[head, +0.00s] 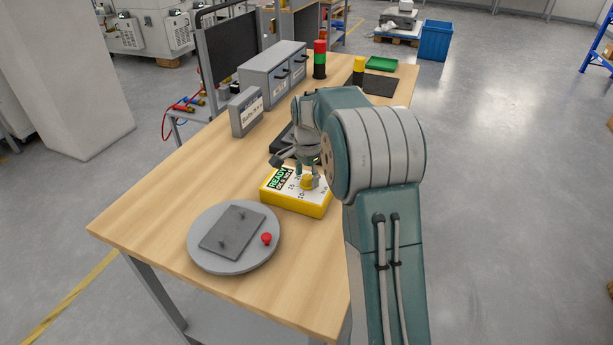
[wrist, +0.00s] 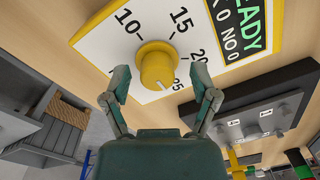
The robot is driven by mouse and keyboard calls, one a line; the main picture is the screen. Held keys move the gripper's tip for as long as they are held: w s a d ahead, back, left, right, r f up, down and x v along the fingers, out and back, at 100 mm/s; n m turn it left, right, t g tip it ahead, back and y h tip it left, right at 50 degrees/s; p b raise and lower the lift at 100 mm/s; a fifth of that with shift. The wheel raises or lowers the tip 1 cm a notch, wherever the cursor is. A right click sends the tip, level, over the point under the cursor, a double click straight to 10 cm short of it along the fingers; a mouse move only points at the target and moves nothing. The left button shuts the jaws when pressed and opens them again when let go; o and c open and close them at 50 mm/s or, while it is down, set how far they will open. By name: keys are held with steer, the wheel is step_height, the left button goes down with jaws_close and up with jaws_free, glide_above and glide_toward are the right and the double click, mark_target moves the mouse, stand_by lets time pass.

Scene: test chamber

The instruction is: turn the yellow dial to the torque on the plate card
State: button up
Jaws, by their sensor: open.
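The yellow dial (head: 307,182) sits on a white-faced yellow box (head: 310,208) on the wooden bench. In the wrist view the dial (wrist: 155,64) has 10, 15, 20 and a partly hidden 25 around it. Its pale pointer mark is on the lower right side, near the 25. My gripper (wrist: 160,74) is open, with one finger on each side of the dial; contact cannot be told. A grey box with a white card (head: 252,115) stands farther back; its text seems to begin with "Bolts", the rest is too small to read.
A round grey turntable (head: 202,257) with a dark plate and red knob lies at the near left. A dark block with several pegs (wrist: 258,118) is beside the dial box. Grey drawers (head: 273,72) and a red-green lamp (head: 320,60) stand behind.

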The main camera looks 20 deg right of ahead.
mark_target(307, 177)
step_height(307, 177, up, 12)
steer(key=shift+s, duration=0.15)
stand_by(0.4)
